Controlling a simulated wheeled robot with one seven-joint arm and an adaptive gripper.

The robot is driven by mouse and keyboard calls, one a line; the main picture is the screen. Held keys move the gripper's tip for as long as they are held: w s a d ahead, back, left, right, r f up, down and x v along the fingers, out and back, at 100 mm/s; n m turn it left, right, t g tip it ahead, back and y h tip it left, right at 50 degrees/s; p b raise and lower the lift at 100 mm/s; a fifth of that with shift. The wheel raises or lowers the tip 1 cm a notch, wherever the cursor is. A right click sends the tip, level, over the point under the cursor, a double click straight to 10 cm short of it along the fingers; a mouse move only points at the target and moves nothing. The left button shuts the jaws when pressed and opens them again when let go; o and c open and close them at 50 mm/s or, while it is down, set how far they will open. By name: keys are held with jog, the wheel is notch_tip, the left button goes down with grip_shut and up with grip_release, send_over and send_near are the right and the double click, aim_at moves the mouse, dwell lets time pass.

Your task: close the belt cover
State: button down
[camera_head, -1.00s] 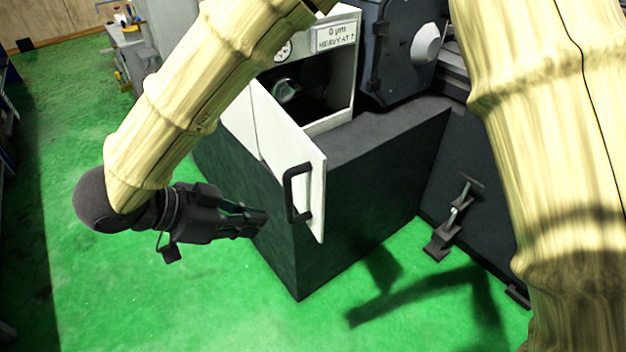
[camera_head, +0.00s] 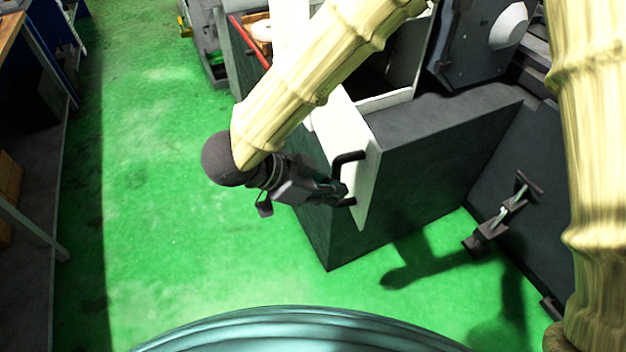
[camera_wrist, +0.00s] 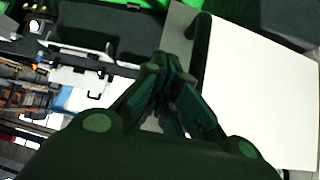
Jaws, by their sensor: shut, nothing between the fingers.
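The belt cover (camera_head: 352,135) is a white panel standing swung open at the front of the dark machine housing. It carries a black bar handle (camera_head: 349,157) near its free edge. My gripper (camera_head: 341,190) is at the cover's free end, with its fingers overlapping the handle in the head view. I cannot tell if they touch. In the wrist view, my gripper (camera_wrist: 170,62) has its fingertips together and nothing between them. The cover (camera_wrist: 262,92) fills the right side there, beside the fingers, with the dark handle (camera_wrist: 198,38) along its near edge. My arm hides part of the cover's hinge side.
The dark machine base (camera_head: 430,165) stands behind and right of the cover. Green floor (camera_head: 160,220) is clear to the left and front. A bench (camera_head: 35,120) stands at the far left.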

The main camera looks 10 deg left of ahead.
aim_at(368, 194)
jog(key=shift+w+d+f+p, duration=0.1)
jog(key=shift+w+d+p, duration=0.2)
jog(key=shift+d, duration=0.35)
jog(key=shift+w+d+f+p, duration=0.1)
jog(key=shift+w+d+p, duration=0.2)
jog(key=shift+d, duration=0.35)
jog(key=shift+w+d+p, duration=0.15)
jog(key=shift+w+d, duration=0.2)
jog(key=shift+d, duration=0.3)
jog(key=shift+d, duration=0.15)
